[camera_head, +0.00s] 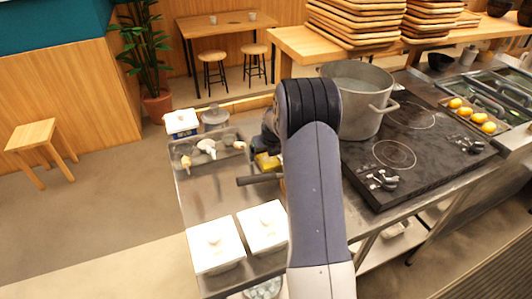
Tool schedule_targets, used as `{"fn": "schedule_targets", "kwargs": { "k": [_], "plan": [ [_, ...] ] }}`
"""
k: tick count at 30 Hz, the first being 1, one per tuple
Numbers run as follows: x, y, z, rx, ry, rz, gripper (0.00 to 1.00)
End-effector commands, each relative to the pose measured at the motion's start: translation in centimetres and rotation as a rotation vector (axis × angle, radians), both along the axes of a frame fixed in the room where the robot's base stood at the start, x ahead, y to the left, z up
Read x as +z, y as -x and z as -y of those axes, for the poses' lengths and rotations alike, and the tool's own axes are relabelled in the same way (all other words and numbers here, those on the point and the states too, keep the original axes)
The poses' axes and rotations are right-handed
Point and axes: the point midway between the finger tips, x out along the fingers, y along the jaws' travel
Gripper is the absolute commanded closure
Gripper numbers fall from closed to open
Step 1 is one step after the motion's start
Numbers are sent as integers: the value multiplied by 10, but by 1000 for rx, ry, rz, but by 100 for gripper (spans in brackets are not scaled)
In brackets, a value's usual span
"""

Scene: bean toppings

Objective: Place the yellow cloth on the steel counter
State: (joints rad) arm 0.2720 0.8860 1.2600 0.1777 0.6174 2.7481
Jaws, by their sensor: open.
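The yellow cloth (266,162) shows as a small bright patch on the steel counter (208,190), just left of my arm. My arm hides part of it. My gripper (268,143) is a dark shape at the cloth, mostly hidden behind my arm. It is open. I cannot tell whether its fingers touch the cloth.
A dark handle (258,180) lies just in front of the cloth. Two white lidded containers (215,245) stand at the counter's front. A tray of toppings (210,152) is at the back left. A large pot (358,100) and black cooktop (415,150) are to the right.

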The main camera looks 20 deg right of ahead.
Motion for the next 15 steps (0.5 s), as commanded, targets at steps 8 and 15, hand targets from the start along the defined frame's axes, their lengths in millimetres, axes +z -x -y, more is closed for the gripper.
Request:
{"fn": "schedule_targets", "kwargs": {
  "k": [8, 15],
  "plan": [
    [14, 4, 0, 0, 1, 2, 15],
    [54, 22, 0, 0, 1, 4, 15]
  ]
}}
